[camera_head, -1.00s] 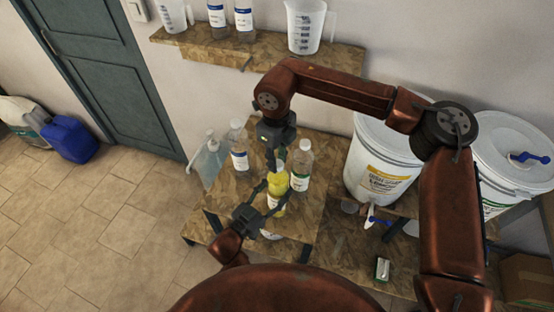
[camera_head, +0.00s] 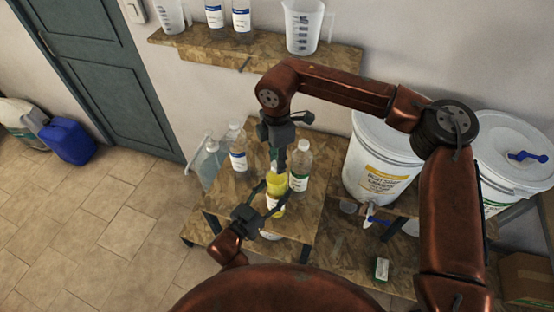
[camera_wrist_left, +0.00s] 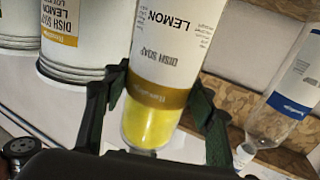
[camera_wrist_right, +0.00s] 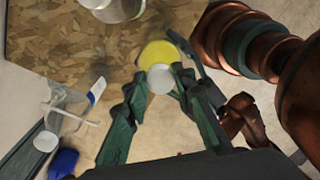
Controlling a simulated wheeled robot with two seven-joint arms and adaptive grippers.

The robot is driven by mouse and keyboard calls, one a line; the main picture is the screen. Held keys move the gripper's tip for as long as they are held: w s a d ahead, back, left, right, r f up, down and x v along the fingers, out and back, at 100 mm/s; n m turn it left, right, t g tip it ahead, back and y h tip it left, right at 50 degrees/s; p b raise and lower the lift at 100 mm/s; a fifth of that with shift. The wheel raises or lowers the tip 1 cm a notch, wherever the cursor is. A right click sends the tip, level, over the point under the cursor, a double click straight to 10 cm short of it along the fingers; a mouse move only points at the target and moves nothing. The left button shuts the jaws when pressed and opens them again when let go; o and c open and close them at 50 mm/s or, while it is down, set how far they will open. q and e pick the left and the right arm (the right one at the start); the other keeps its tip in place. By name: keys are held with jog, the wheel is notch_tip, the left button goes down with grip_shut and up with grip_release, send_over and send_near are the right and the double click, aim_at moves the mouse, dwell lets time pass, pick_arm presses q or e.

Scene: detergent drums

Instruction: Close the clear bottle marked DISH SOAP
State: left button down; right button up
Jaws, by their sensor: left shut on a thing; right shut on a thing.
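The clear bottle marked DISH SOAP (camera_head: 276,187) holds yellow liquid and stands on the wooden table. In the left wrist view its LEMON label (camera_wrist_left: 170,45) appears upside down. My left gripper (camera_head: 268,196) is shut around its body, one finger on each side, also seen in the left wrist view (camera_wrist_left: 155,115). My right gripper (camera_head: 278,158) points down over the bottle's top and is shut on a white cap (camera_wrist_right: 160,79). In the right wrist view the cap lies over the yellow bottle; whether it touches the neck is hidden.
A clear bottle with a green label (camera_head: 300,168) stands close right of the soap bottle. A blue-labelled bottle (camera_head: 237,148) and a clear container (camera_head: 207,165) stand left. White drums (camera_head: 382,160) stand right. A wall shelf (camera_head: 215,52) carries jugs and bottles.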

jog(key=m, duration=0.4)
jog(key=shift+m, duration=0.4)
jog(key=shift+o, duration=0.3)
jog(key=m, duration=0.3)
jog(key=shift+s+a, duration=0.2)
jog(key=shift+s, duration=0.15)
jog(key=shift+w+d+m, duration=0.1)
jog(key=shift+d+m, duration=0.05)
jog(key=shift+m, duration=0.85)
jog(key=o, duration=0.7)
jog(key=shift+w, duration=0.1)
notch_tip(320, 180, up, 12)
jog(key=shift+w, duration=0.1)
pick_arm(q)
jog(key=c, duration=0.8)
grip_release()
